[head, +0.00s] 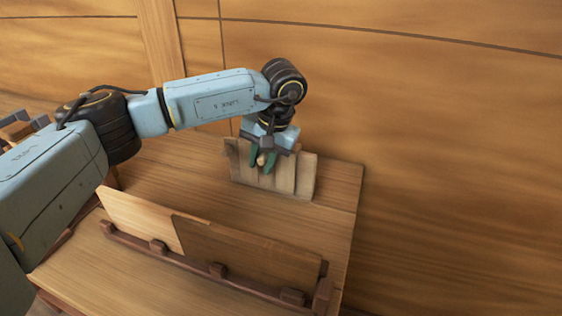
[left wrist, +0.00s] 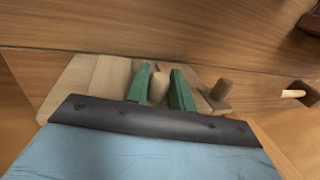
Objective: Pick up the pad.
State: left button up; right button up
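I cannot tell for sure which thing is the pad. A pale slatted wooden piece (head: 300,178) stands near the far edge of the bench, under my left gripper (head: 262,160). In the left wrist view its slats (left wrist: 105,78) show beyond the dark wrist edge. A round wooden peg (left wrist: 158,88) is between the two green fingers of the left gripper (left wrist: 161,92), with little or no gap on either side. Whether they press on it is unclear. A second peg (left wrist: 221,88) stands to the right, outside the fingers. My right gripper is not in view.
The wooden bench top (head: 180,185) is clear left of the slatted piece. In front, two upright boards (head: 245,248) stand in a dark rail with blocks (head: 180,262). The planked hull wall (head: 450,150) rises behind and to the right.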

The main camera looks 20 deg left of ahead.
pick_arm(q)
jog(key=shift+f, duration=0.4)
grip_shut()
